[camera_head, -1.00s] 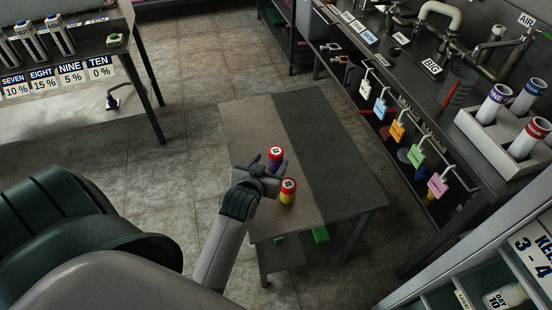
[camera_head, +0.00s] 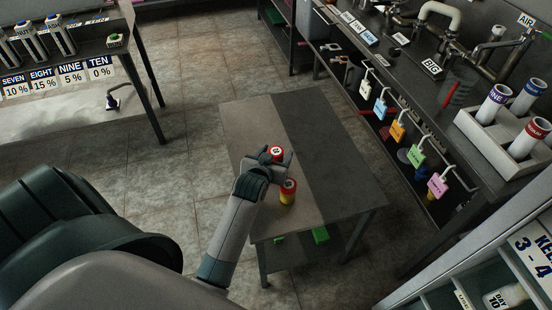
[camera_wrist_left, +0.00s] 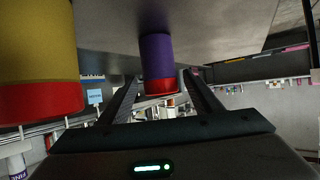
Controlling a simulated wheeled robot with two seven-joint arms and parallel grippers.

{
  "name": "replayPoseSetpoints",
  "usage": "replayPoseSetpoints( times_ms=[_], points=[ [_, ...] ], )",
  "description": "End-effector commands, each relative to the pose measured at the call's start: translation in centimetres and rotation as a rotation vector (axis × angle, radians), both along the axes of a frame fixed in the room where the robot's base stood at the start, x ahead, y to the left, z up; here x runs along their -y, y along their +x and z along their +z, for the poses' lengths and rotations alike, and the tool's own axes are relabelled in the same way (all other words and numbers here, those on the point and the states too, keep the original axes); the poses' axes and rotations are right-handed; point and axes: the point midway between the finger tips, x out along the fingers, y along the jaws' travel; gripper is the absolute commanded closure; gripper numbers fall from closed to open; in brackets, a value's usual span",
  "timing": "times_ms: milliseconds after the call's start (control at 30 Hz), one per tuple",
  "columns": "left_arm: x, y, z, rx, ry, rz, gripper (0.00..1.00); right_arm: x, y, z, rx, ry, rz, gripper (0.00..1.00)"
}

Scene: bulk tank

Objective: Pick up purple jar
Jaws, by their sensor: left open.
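The purple jar with a red lid (camera_head: 276,152) stands on the table (camera_head: 322,160), its body mostly hidden behind my gripper in the head view. The wrist view, which looks upside down, shows its purple body (camera_wrist_left: 157,58) between the two finger tips. My left gripper (camera_head: 271,156) is open, its fingers on either side of the jar; I cannot tell whether they touch it. It also shows in the wrist view (camera_wrist_left: 161,78). My right gripper is in neither view.
A yellow jar with a red lid (camera_head: 287,193) stands close beside, nearer the table's front edge; it looms large in the wrist view (camera_wrist_left: 38,50). The table's right half is clear. A counter with hooks and coloured tags (camera_head: 397,131) runs along the right.

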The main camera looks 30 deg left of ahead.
Motion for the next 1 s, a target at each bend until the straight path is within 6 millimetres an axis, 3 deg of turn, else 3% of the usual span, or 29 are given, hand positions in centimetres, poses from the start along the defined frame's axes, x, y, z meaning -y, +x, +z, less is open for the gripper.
replayPoseSetpoints(
  times_ms=[300,833,867,1000],
  points=[
    [-1.0,3.2,-1.4,0.0,0.0,0.0,0.41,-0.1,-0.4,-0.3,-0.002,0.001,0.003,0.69],
    [-1.1,3.5,-1.6,0.0,0.0,0.0,0.41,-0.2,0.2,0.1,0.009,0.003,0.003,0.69],
    [-1.1,3.5,-1.6,0.0,0.0,0.0,0.44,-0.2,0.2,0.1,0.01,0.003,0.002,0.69],
    [-1.1,3.5,-1.6,0.0,0.0,0.0,0.77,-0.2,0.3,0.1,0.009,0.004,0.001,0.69]
  ],
)
